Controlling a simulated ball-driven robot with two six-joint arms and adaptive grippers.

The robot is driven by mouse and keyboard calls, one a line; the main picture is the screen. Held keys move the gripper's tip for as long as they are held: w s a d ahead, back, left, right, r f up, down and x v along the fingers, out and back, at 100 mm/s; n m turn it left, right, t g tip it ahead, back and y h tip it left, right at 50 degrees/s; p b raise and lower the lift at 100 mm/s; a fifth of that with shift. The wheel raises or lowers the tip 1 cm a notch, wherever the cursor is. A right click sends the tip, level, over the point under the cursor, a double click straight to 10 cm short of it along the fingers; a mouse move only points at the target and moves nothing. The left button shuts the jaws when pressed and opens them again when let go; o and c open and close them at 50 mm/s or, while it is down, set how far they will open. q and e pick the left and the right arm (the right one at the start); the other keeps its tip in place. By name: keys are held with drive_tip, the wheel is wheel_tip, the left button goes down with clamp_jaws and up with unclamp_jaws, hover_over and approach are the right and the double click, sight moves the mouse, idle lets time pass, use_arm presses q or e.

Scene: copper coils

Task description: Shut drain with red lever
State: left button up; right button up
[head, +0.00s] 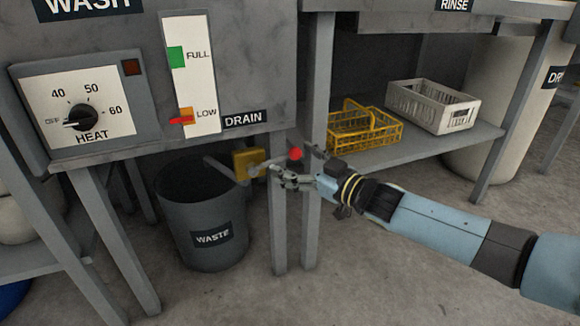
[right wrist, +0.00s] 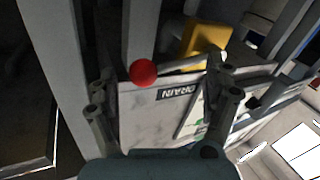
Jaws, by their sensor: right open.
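The drain valve has a yellow body (head: 248,163) under the wash tank, beside the DRAIN label (head: 243,119). Its lever ends in a red ball knob (head: 295,153). My right gripper (head: 288,168) is open close to the knob, its arm coming in from the right. In the right wrist view, the red knob (right wrist: 143,73) and its pale rod lie across the space between the open fingers (right wrist: 163,75), with the knob nearer the left finger. The yellow body (right wrist: 205,42) is beyond. I cannot tell whether a finger touches the lever. My left gripper is not in view.
A grey waste bin (head: 205,210) stands below the drain spout. A grey table leg (head: 310,215) is right by the gripper. A yellow basket (head: 365,130) and a white crate (head: 432,106) sit on the shelf to the right. The level gauge (head: 192,75) has its red pointer at LOW.

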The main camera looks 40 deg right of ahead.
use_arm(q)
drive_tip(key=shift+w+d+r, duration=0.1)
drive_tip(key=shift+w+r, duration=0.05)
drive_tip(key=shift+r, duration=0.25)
use_arm(e)
drive_tip(key=shift+w+a, duration=0.15)
drive_tip(key=shift+w, duration=0.65)
drive_tip(key=c, duration=1.7)
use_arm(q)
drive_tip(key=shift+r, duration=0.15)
use_arm(e)
drive_tip(key=shift+o, duration=0.2)
